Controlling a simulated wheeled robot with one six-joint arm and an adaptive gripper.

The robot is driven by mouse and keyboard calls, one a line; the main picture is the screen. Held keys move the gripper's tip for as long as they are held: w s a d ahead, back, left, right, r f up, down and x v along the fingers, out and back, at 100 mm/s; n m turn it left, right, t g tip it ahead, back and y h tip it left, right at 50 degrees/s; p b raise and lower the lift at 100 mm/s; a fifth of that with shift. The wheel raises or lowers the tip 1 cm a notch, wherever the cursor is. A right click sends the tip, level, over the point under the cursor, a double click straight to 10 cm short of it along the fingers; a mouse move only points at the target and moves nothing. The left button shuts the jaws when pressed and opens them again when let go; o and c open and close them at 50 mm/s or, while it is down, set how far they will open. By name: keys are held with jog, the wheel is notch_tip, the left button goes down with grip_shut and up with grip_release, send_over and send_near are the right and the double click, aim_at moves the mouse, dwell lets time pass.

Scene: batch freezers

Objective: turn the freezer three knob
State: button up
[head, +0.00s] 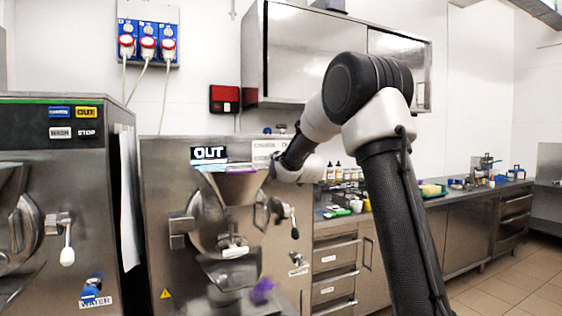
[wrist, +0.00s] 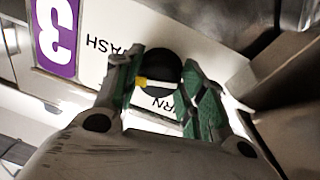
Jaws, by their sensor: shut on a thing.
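The freezer three knob (wrist: 160,66) is a round black knob in the wrist view, on a white label panel with the partly hidden letters "ASH" and "RN". A purple label with a white 3 (wrist: 56,32) is at its upper left. My gripper (wrist: 161,74) has its green-padded fingers on both sides of the knob and is shut on it. A small yellow mark shows at the left finger. In the head view my arm reaches to the upper front of the middle steel freezer (head: 160,165). The knob and fingers cannot be made out there.
The middle freezer's steel hopper (head: 235,188) and levers stick out below my wrist. Another freezer (head: 85,195) stands at the left. A wall cabinet (head: 310,55) hangs behind my arm. A counter with bottles and small items (head: 340,215) runs along the right; floor is free there.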

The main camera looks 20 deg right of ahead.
jog(key=shift+r+m, duration=0.15)
jog(key=shift+m, duration=1.25)
jog(key=o, duration=1)
jog(key=s, duration=1.2)
jog(key=shift+a, duration=0.3)
